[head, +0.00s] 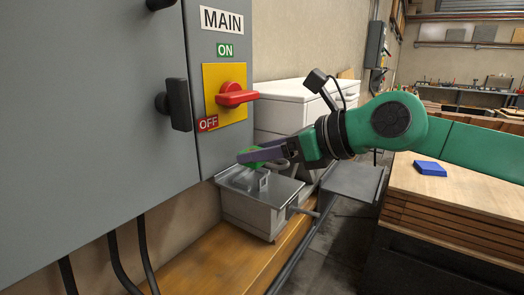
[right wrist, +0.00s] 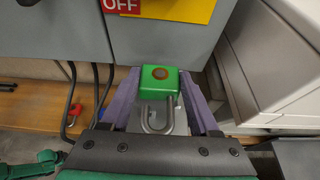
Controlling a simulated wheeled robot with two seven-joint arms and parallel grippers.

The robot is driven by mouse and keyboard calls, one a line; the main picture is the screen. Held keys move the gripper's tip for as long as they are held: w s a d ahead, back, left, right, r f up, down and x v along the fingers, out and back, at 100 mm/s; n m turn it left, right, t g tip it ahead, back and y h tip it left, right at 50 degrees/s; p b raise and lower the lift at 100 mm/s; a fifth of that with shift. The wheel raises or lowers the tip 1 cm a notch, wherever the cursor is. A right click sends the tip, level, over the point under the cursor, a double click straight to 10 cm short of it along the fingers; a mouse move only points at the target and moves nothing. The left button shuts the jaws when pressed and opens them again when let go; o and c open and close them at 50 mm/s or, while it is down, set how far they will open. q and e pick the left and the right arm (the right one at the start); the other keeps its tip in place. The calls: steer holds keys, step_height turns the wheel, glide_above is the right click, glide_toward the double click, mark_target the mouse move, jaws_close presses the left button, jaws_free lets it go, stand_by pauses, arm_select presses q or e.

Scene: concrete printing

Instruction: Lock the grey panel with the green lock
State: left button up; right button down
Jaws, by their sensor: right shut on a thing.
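The grey panel (head: 100,110) is a large cabinet filling the left of the head view. On its right section a red rotary handle (head: 235,95) sits on a yellow plate (head: 210,84), lying roughly sideways, between an ON label and an OFF label. My right gripper (head: 250,157) is below the handle, close to the panel's lower edge, shut on the green lock. The lock's green body (right wrist: 160,82) sits between the purple fingers in the right wrist view, its metal shackle (right wrist: 157,127) toward the bottom of the picture. My left gripper is out of view.
A black door handle (head: 175,105) sticks out left of the yellow plate. A grey metal box (head: 248,214) stands on a wooden bench (head: 200,262) below the lock. Black cables hang under the panel. A blue block (head: 430,168) lies on stacked boards at the right.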

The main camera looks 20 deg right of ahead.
steer(key=shift+f+b, duration=1.85)
steer(key=shift+f, duration=0.1)
steer(key=shift+c, duration=1.5)
jaws_free()
steer(key=shift+o, duration=1.3)
steer(key=shift+s+f, duration=0.1)
steer(key=shift+f, duration=0.05)
